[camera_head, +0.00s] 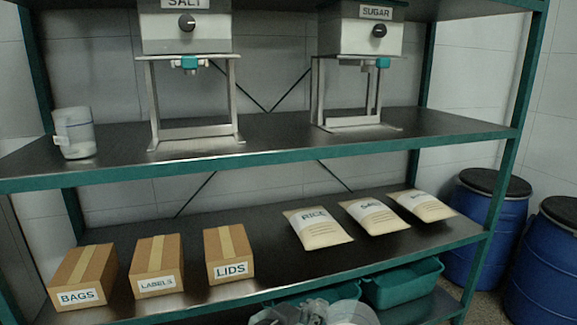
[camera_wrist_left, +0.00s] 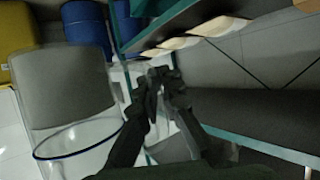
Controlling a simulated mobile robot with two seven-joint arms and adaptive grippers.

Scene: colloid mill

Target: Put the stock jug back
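A white translucent jug (camera_head: 77,135) with a handle on its left stands upright on the upper shelf at the far left, apart from any gripper. In the left wrist view, the dark fingers of my left gripper (camera_wrist_left: 162,84) come close together at the tips; whether they pinch something is unclear. A clear, blue-rimmed vessel (camera_wrist_left: 85,148) is close to the camera beside the fingers; I cannot tell whether it is held. At the bottom edge of the head view, grey and clear shapes (camera_head: 318,313) are cut off and hard to identify. My right gripper is not clearly seen.
The salt dispenser (camera_head: 187,30) and sugar dispenser (camera_head: 360,35) stand over the upper shelf (camera_head: 275,130). Bare shelf lies between the jug and the salt stand. Blue drums (camera_head: 483,225) stand right.

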